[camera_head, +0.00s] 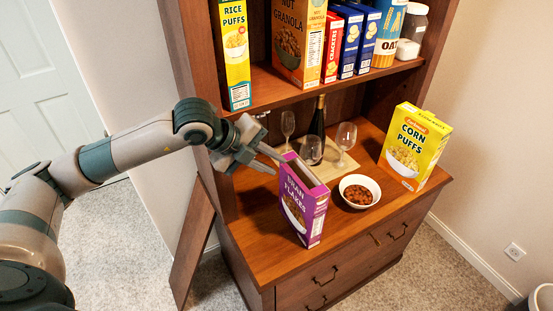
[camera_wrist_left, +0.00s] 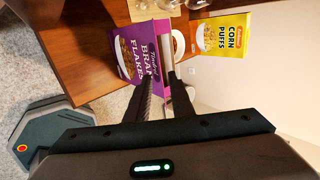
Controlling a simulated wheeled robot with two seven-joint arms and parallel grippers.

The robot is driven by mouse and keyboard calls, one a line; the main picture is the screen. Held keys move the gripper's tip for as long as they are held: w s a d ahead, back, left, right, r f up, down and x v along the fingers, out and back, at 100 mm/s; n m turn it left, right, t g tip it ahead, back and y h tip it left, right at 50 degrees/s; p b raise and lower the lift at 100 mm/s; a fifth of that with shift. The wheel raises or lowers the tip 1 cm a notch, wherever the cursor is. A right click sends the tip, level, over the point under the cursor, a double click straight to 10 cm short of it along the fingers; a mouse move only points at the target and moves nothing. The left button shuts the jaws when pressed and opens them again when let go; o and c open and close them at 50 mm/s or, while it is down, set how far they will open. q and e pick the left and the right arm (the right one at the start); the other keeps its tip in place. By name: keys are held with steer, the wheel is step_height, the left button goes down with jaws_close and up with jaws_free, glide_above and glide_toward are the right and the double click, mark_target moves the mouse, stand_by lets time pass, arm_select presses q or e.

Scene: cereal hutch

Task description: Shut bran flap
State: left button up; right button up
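The purple Bran Flakes box (camera_head: 302,207) stands upright near the left front of the hutch counter. Its top looks open, with a brownish inside showing and a purple flap (camera_head: 289,157) at the back left edge. My left gripper (camera_head: 280,166) is just left of and beside the box top, its two fingers apart with nothing between them. In the left wrist view the fingers (camera_wrist_left: 158,72) point at the box (camera_wrist_left: 146,48), and a pale strip shows at its right edge. Whether a finger touches the flap cannot be told. My right gripper is not in view.
A white bowl (camera_head: 360,191) of cereal sits right of the box. Wine glasses (camera_head: 312,149) and a dark bottle (camera_head: 318,122) stand behind. A yellow Corn Puffs box (camera_head: 414,147) is at the right. A shelf (camera_head: 270,89) with boxes overhangs the counter.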

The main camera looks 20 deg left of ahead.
mark_target(290, 172)
arm_select(q)
steer(key=shift+x, duration=1.15)
jaws_close()
steer(key=shift+r+p, duration=0.15)
steer(key=shift+p, duration=0.2)
